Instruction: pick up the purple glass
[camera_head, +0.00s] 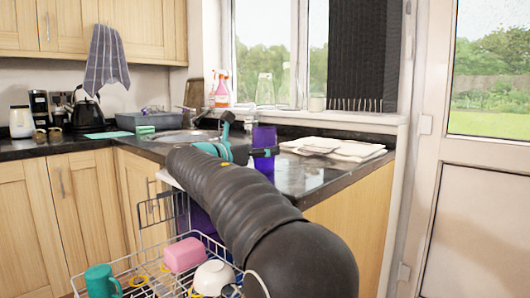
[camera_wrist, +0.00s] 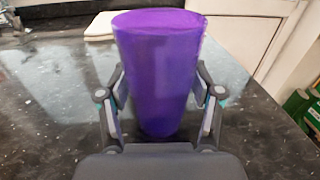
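The purple glass (camera_wrist: 158,75) stands upright on the dark granite counter in the wrist view, between the two fingers of my gripper (camera_wrist: 160,95). One finger is on each side, close to the lower half of the glass. Whether both fingertips press on it I cannot tell. In the head view the purple glass (camera_head: 264,140) shows beyond my arm on the counter corner, with my gripper (camera_head: 262,152) at it.
A stack of pale flat sheets (camera_head: 333,148) lies on the counter right of the glass. A sink (camera_head: 180,136) and spray bottles (camera_head: 221,91) are behind. A wire dish rack (camera_head: 140,285) with a teal mug (camera_head: 101,281), pink cup (camera_head: 183,254) and white bowl (camera_head: 213,277) is below.

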